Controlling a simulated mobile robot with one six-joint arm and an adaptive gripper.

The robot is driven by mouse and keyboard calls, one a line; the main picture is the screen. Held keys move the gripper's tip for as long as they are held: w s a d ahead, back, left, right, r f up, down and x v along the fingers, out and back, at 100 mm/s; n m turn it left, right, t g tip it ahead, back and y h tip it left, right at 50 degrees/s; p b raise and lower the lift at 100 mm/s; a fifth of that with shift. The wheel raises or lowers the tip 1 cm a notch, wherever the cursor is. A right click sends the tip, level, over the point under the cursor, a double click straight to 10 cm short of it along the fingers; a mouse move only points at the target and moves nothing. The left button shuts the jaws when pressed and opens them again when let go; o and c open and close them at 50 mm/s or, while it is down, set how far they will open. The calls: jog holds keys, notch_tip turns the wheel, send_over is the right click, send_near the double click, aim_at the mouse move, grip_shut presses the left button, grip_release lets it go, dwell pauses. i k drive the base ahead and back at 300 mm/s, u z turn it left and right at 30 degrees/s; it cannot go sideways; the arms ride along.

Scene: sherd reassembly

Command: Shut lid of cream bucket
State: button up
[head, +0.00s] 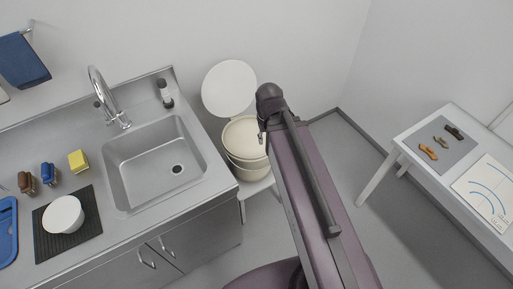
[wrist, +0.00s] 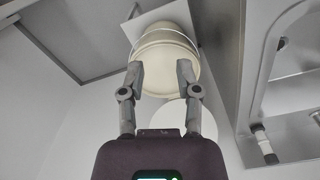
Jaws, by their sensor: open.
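The cream bucket (head: 245,139) stands on a small low stand between the sink counter and the wall. Its round, pale lid (head: 229,88) is open, standing up behind the bucket near the wall. In the wrist view the bucket (wrist: 165,44) lies beyond my fingertips, and the lid (wrist: 172,112) shows behind and between the fingers, partly covered by my gripper. My gripper (wrist: 159,76) is open with nothing between its fingers. In the head view my arm hides most of the gripper and covers the bucket's right side. I cannot tell whether the fingers touch the bucket.
The steel counter with a sink (head: 155,160) is left of the bucket, with a dark-and-white bottle (head: 165,94) near its back edge. A white table (head: 415,140) with small sherds stands at the right. Floor between the bucket and that table is clear.

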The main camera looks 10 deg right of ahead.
aim_at(230, 88)
jog(key=z, duration=0.05)
jog(key=k, duration=1.3)
jog(key=u, duration=0.35)
jog(key=i, duration=1.6)
jog(key=z, duration=0.3)
